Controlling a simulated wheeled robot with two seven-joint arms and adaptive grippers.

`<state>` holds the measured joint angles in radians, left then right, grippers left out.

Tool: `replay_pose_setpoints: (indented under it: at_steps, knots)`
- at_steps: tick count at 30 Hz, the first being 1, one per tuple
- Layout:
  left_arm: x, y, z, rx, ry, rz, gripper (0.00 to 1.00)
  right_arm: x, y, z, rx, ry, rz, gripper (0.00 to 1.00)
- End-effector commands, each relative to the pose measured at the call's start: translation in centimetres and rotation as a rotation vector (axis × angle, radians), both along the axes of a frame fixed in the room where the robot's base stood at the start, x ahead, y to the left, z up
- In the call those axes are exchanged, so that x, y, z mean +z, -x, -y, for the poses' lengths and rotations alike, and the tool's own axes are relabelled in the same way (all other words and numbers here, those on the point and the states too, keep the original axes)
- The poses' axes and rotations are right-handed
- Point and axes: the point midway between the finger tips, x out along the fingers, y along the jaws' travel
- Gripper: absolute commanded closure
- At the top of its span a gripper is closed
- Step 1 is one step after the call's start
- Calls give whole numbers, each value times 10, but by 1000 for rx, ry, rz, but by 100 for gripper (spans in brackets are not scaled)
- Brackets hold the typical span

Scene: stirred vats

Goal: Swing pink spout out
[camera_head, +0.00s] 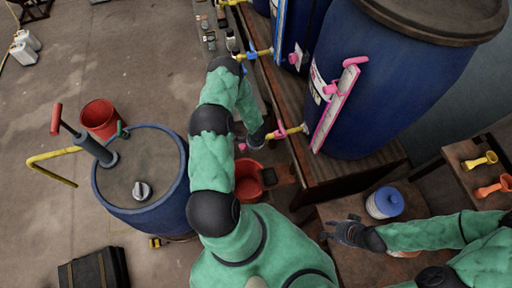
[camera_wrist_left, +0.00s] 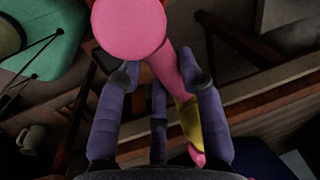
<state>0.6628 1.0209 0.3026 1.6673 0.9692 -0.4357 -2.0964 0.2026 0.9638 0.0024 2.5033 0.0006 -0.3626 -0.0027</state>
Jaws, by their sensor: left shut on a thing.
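A pink-marked vat, a big blue barrel (camera_head: 380,75) with a pink gauge strip (camera_head: 335,105), lies on a wooden stand. Its yellow outlet pipe (camera_head: 297,130) has a pink part (camera_head: 280,133) and points left. My left gripper (camera_head: 258,138) is at the outer end of this spout, partly hidden by my arm. In the left wrist view the pink spout (camera_wrist_left: 176,65), with a round pink end (camera_wrist_left: 130,25), runs between the fingers of my left gripper (camera_wrist_left: 160,75), which is shut on it. My right gripper (camera_head: 328,228) hangs at lower right; its opening is unclear.
A red bucket (camera_head: 248,178) stands below the spout. A blue drum (camera_head: 140,205) with a yellow bent pipe stands left, beside another red bucket (camera_head: 100,117). A blue-lidded jar (camera_head: 384,203) is near my right gripper. A blue-handled spout (camera_head: 252,54) is farther back.

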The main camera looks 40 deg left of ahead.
Motion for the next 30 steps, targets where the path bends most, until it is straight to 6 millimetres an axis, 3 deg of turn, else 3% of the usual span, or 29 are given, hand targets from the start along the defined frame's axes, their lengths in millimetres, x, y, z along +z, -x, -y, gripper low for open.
replay_pose_setpoints:
  at_steps: [12,27,28,30]
  knots:
    - [1,-3,-7,-151,-3,2,100,0,0,0,0,0,0,67]
    - [1,-3,-8,-165,-4,3,100,0,0,0,0,0,0,67]
    - [1,-3,-8,-165,-4,3,54,1,0,0,0,0,0,67]
    - [1,-3,-8,-165,-4,3,38,1,0,0,0,0,0,67]
